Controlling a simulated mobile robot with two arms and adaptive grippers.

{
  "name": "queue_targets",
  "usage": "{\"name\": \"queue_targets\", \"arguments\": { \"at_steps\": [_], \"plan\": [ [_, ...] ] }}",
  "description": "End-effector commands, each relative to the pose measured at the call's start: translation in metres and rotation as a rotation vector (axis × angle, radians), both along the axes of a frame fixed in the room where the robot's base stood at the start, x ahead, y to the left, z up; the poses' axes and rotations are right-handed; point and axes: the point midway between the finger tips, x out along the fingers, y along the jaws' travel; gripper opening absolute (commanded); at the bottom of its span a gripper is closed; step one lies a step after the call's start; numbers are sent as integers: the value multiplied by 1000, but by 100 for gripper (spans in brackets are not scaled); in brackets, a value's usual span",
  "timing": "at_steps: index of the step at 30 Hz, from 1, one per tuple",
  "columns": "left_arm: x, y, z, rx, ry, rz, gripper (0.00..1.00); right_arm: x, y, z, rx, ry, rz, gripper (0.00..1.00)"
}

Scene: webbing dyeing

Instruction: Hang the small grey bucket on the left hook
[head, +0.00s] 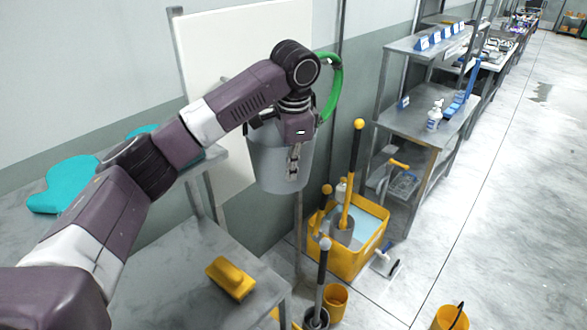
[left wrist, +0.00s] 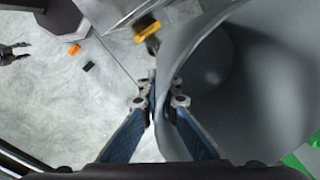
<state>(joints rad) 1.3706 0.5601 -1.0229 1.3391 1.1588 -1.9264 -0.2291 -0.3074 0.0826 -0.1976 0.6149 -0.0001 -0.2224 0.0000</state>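The small grey bucket (head: 268,160) hangs in the air in front of the white board (head: 210,45) in the head view. My left gripper (head: 293,165) is at the bucket's near side with its fingers pointing down. In the left wrist view, the two fingers (left wrist: 160,103) are closed on either side of the grey bucket's wall (left wrist: 185,60), at its rim. The bucket looks roughly upright. I cannot make out the left hook clearly; my arm and the bucket cover part of the board.
A green hose (head: 335,85) loops beside the board. A yellow tub (head: 345,262) with long-handled tools stands on the floor below. A grey table (head: 180,285) with a yellow brush (head: 230,278) is nearer.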

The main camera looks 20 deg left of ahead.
Motion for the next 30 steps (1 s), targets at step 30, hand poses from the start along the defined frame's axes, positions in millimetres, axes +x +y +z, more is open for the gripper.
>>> {"name": "queue_targets", "arguments": {
  "at_steps": [30],
  "plan": [
    [20,59,-4,0,-2,3,0,11,6,1,9,-17,2,40]
  ]
}}
